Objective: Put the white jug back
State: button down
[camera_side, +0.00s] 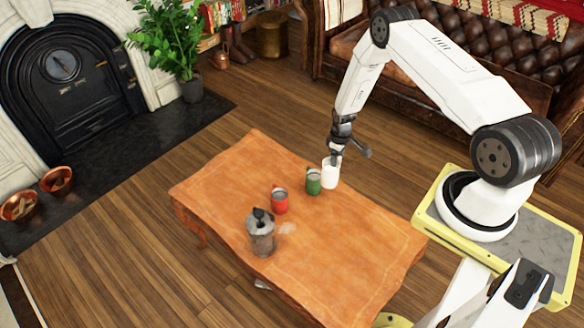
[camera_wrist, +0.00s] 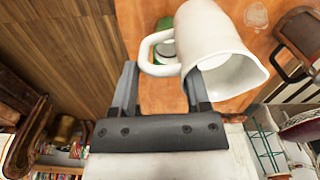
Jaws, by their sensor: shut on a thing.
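The white jug (camera_side: 329,174) is at the far right edge of the wooden table (camera_side: 350,240), just right of the green mug (camera_side: 313,183). My gripper (camera_side: 335,157) reaches down to the jug from above and is shut on it. In the wrist view the jug (camera_wrist: 215,42) is large and tilted in the picture, with its handle between the fingers of my gripper (camera_wrist: 162,92). I cannot tell whether the jug's base touches the table. The green mug (camera_wrist: 165,47) is partly hidden behind the jug's handle.
A red mug (camera_side: 280,202) stands left of the green mug, and a grey moka pot (camera_side: 262,236) stands nearer the front. The right half of the table is clear. A leather sofa (camera_side: 450,60) is behind, and a potted plant (camera_side: 175,45) stands by the fireplace (camera_side: 65,85).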

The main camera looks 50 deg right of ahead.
jog(key=s+a+r, duration=0.2)
jog(key=s+a, duration=0.5)
jog(key=s, duration=0.3)
jog(key=s+a+r, duration=0.3)
jog(key=s+a, duration=0.4)
jog(key=s, duration=0.3)
jog(key=shift+m, duration=0.4)
jog(key=shift+w+d+f, duration=0.1)
jog(key=shift+f, duration=1.2)
jog(key=shift+d+f, duration=0.1)
jog(key=shift+f, duration=1.2)
jog(key=shift+w, duration=0.1)
jog(key=w+d+f, duration=0.3)
jog(key=w+f, duration=0.6)
jog(key=w, duration=0.4)
jog(key=shift+d+f, duration=0.2)
jog(key=shift+f, duration=0.05)
